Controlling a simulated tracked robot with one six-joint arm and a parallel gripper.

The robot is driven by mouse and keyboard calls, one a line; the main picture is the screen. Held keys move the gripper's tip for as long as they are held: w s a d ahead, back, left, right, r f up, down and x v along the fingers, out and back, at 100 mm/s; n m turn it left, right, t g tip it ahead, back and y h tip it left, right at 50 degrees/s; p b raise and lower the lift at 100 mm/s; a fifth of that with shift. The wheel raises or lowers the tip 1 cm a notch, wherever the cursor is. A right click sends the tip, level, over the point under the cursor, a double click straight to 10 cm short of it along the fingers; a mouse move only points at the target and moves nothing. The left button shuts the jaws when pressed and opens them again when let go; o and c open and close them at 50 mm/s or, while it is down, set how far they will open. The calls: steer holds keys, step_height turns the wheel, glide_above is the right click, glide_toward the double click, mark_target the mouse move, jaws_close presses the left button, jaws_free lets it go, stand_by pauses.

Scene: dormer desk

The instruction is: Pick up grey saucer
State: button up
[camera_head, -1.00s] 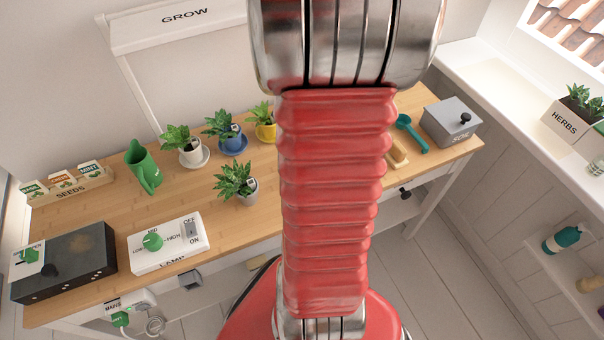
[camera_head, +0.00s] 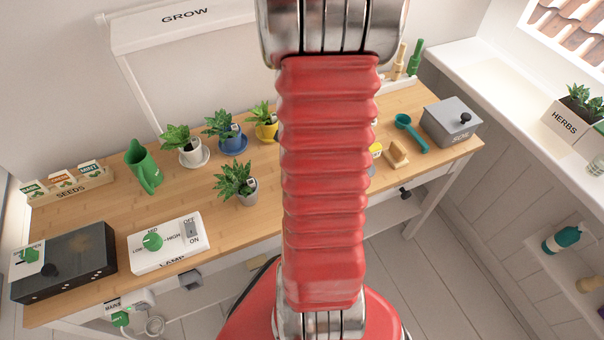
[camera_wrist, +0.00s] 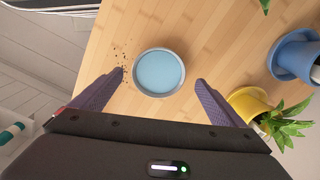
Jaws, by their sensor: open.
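The grey saucer (camera_wrist: 158,72) lies on the wooden desk in the wrist view. It is round, with a grey rim and a light blue-grey inside, and looks empty. My gripper (camera_wrist: 160,79) is open, its two purple fingers spread wide to the left and right of the saucer. The fingers appear apart from the rim; their height above the desk is hard to tell. In the head view my red arm hides the saucer and the gripper.
A yellow pot (camera_wrist: 249,104) stands close to the right finger, with a blue pot (camera_wrist: 297,57) beyond it. Dark crumbs (camera_wrist: 122,64) lie beside the left finger. A plant in a grey pot (camera_head: 242,190), a teal scoop (camera_head: 411,132) and a soil box (camera_head: 451,121) stand on the desk.

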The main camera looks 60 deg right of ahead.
steer(key=shift+f, duration=1.35)
steer(key=c, duration=1.1)
steer(key=shift+r, duration=0.1)
step_height(320, 180, up, 10)
steer(key=shift+f, duration=0.1)
steer(key=shift+s, duration=0.1)
